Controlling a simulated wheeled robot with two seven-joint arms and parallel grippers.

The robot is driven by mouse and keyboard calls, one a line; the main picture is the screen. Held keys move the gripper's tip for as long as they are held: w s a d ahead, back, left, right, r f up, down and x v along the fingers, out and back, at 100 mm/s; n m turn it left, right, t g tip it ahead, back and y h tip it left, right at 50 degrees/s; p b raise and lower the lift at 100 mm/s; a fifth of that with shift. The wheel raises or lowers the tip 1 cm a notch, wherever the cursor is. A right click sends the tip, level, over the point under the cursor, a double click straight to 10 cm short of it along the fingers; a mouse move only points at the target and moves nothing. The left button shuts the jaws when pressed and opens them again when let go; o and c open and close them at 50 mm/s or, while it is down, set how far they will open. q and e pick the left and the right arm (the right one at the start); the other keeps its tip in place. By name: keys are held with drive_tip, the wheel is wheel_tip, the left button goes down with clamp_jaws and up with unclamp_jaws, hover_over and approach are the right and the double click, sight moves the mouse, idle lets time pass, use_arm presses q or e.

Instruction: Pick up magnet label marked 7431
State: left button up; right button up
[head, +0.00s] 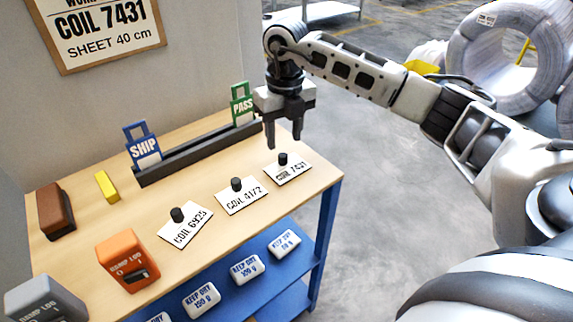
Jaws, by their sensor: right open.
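The magnet label marked COIL 7431 (290,173) is a white card with a black knob (283,158). It lies flat on the wooden table top at the right end, near the front edge. My right gripper (284,140) points down above and slightly behind this label, with its fingers apart and nothing between them. Two similar labels lie to the left: COIL 4172 (241,197) and COIL 6925 (185,228). My left gripper is not in view.
A dark rack (197,154) holds a blue SHIP tag (143,146) and a green PASS tag (242,104). An orange damp logger (127,260), a grey box (44,299), a yellow block (106,186) and a brown block (56,211) stand left. KEEP DRY packs (247,267) lie on the blue shelf below.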

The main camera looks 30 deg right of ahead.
sight(283, 155)
drive_tip(key=f, duration=0.2)
drive_tip(key=f+p, duration=0.1)
drive_tip(key=f, duration=0.2)
drive_tip(key=shift+s+a+f, duration=0.1)
drive_tip(key=shift+a, duration=0.1)
clamp_jaws()
